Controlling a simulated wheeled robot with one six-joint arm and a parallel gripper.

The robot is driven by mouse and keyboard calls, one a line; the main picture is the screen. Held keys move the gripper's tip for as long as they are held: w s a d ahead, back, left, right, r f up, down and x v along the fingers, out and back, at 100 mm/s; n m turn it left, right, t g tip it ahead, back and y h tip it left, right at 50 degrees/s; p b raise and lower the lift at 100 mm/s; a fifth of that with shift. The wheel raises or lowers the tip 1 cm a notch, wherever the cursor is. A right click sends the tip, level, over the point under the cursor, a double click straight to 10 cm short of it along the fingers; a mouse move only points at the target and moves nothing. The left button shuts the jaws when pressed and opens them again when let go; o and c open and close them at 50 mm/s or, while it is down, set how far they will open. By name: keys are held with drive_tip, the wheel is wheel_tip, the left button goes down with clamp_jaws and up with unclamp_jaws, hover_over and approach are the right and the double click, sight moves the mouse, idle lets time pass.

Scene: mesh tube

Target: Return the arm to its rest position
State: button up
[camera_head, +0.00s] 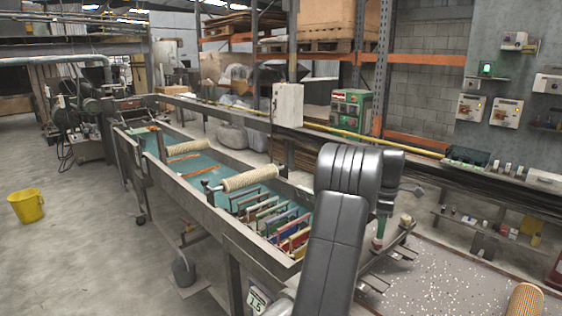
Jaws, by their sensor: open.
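My grey arm (338,235) rises from the bottom of the head view and is folded over at the top. A darker link (392,180) shows behind the bend, on its right. I cannot make out my gripper's fingers; they seem hidden behind the arm links. An orange-brown mesh-patterned tube (524,300) stands at the bottom right on a speckled grey surface (450,280), apart from the arm and partly cut off by the picture edge.
A long trough (210,175) with pale rollers (250,179) and several coloured frames (285,225) lies left of the arm. A yellow bucket (27,206) sits on open floor at the far left.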

sight(378, 241)
wheel_tip(378, 241, down, 5)
drive_tip(key=shift+p, duration=0.35)
drive_tip(key=shift+r, duration=0.1)
